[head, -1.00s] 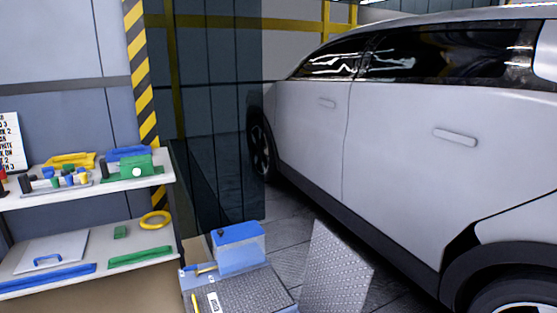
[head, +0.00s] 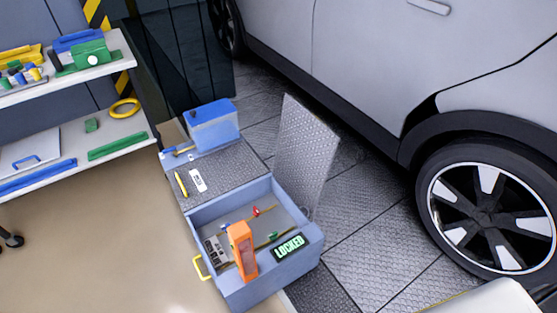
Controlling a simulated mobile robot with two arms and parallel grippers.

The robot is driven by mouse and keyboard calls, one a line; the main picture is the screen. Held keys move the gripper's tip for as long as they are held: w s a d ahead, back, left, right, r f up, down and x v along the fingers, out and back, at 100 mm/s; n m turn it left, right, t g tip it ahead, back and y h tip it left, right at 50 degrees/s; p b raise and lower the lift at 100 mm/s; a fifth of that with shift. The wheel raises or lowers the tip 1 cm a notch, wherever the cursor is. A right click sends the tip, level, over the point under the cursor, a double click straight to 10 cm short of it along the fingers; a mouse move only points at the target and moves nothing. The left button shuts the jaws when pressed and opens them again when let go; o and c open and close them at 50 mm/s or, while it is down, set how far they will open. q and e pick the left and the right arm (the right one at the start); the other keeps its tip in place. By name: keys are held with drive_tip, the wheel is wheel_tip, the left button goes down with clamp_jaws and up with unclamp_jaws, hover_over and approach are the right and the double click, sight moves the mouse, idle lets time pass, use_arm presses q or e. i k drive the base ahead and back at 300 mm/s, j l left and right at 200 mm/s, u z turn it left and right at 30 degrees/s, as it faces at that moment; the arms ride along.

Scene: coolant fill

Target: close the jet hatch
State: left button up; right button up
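A grey diamond-plate hatch panel (head: 306,148) stands raised and tilted at the right rear side of a blue-grey floor box (head: 255,282). The box is open on top, so its inside shows. An upright orange block (head: 241,250) is at the box's front part, and a dark sign with green letters reading LOCKED (head: 289,246) is beside it. A yellow handle (head: 202,267) is on the box's left side. Neither of my grippers is in view.
A blue container (head: 212,125) stands behind the box's flat diamond-plate top (head: 215,173). A shelf (head: 120,140) is at the left, a white car (head: 365,60) with its wheel (head: 490,210) at the right. Tan floor (head: 100,250) at the lower left is clear.

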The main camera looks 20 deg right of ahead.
sight(306, 147)
drive_tip(key=l+u, duration=0.4)
drive_tip(key=l, duration=0.2)
drive_tip(key=l+u, duration=0.45)
drive_tip(key=l, duration=0.15)
